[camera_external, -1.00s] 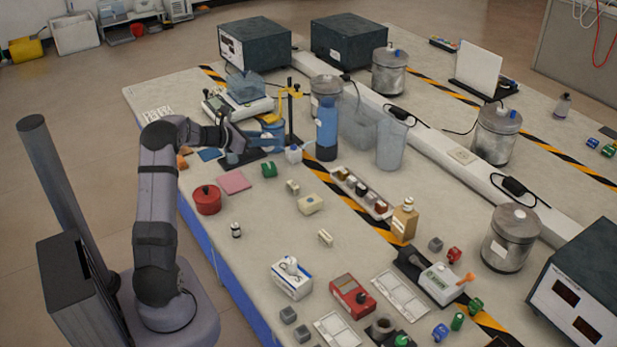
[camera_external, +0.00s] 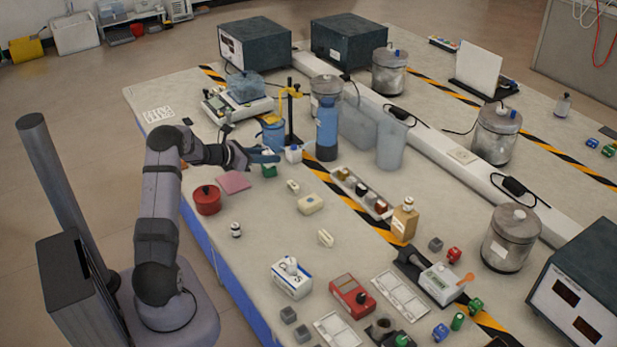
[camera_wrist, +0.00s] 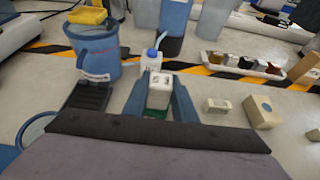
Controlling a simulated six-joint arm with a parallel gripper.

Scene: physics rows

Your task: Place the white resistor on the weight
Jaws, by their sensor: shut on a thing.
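My gripper (camera_external: 265,157) is over the far left part of the bench, its blue fingers shut on a small white block. In the wrist view my gripper (camera_wrist: 160,98) has this white block (camera_wrist: 160,88), which looks like the white resistor, between its fingers. The fingers hide the block in the external view. A green block (camera_external: 269,171) is just below the gripper; a bit of green (camera_wrist: 154,117) shows between the fingers in the wrist view. I cannot tell for sure which thing is the weight; small grey cubes (camera_external: 288,314) lie at the near edge.
A white bottle with a blue cap (camera_wrist: 151,57) stands just beyond the fingers; a blue bucket (camera_wrist: 95,52) is to its left. Cream blocks (camera_external: 311,204) lie to the right. A red pot (camera_external: 207,200) and pink mat (camera_external: 234,182) are near the left edge. Bare bench lies between.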

